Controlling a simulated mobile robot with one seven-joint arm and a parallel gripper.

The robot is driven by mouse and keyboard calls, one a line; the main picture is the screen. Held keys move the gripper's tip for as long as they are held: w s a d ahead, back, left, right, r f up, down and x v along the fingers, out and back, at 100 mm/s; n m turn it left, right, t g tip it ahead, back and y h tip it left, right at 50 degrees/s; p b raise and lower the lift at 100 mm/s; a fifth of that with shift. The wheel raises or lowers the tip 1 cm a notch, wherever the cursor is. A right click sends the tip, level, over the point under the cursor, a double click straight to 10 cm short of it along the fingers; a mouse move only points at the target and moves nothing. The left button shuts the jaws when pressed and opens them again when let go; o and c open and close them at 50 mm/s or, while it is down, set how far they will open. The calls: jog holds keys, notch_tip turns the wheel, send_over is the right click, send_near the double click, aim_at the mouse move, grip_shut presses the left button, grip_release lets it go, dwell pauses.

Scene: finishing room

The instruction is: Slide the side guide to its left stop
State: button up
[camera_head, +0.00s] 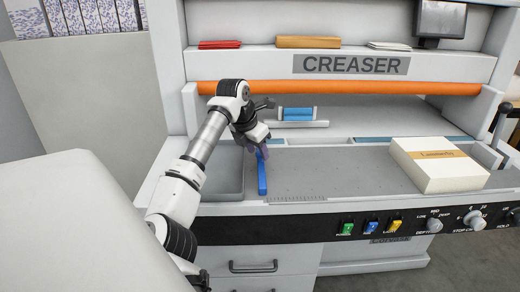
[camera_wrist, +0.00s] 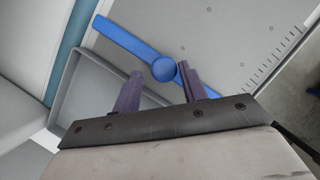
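The side guide is a blue bar (camera_head: 262,178) on the creaser's grey bed, close to the bed's left end. In the wrist view the bar (camera_wrist: 125,40) runs diagonally, with a round blue knob (camera_wrist: 164,69) on it. My gripper (camera_head: 263,150) is over the far part of the guide. In the wrist view my gripper (camera_wrist: 160,72) is open, its two purple fingers spread. The knob appears between the fingertips, closer to the right finger, with a gap to the left one. I cannot tell how far down the fingers reach beside the knob.
A grey tray (camera_head: 229,174) lies just left of the guide. A ruled scale (camera_head: 297,200) runs along the bed's front edge. A white box (camera_head: 437,164) stands on the right of the bed. An orange roller (camera_head: 350,88) spans above. The bed between guide and box is clear.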

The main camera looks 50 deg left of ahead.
jog(key=shift+o, duration=0.5)
jog(key=b+v, duration=0.2)
jog(key=v, duration=1.1)
jog(key=shift+r, duration=0.35)
jog(key=shift+d, duration=0.1)
